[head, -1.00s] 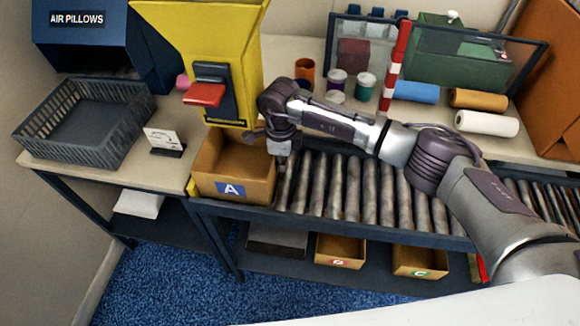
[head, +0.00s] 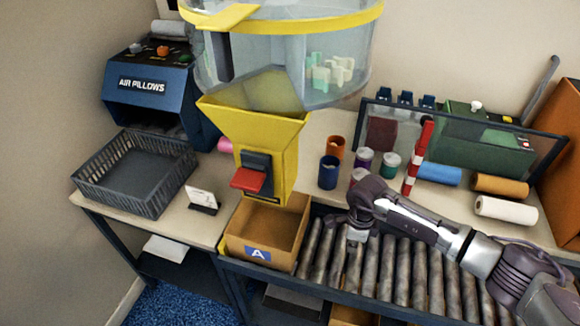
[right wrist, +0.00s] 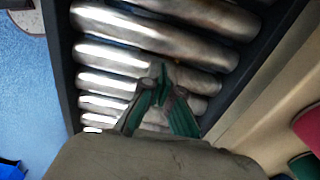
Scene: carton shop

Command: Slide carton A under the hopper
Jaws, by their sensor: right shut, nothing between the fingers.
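Carton A (head: 235,248) is an open brown box with a blue "A" label on its front, at the left end of the roller conveyor. The yellow hopper (head: 255,120) has a spout with a red lever (head: 248,180); the spout is above the carton's back part. The carton looks empty where its inside shows. My right gripper (head: 354,236) points down over the rollers, apart from the carton's right side. In the right wrist view its green-lined fingers (right wrist: 160,92) are shut and empty above the rollers. My left gripper is out of view.
The roller conveyor (head: 385,270) is clear to the right of the carton. A dark basket (head: 135,175) and a small white card (head: 202,198) are on the left table. Several jars, including a blue one (head: 328,172), and a red-white post (head: 418,158) stand behind the rollers.

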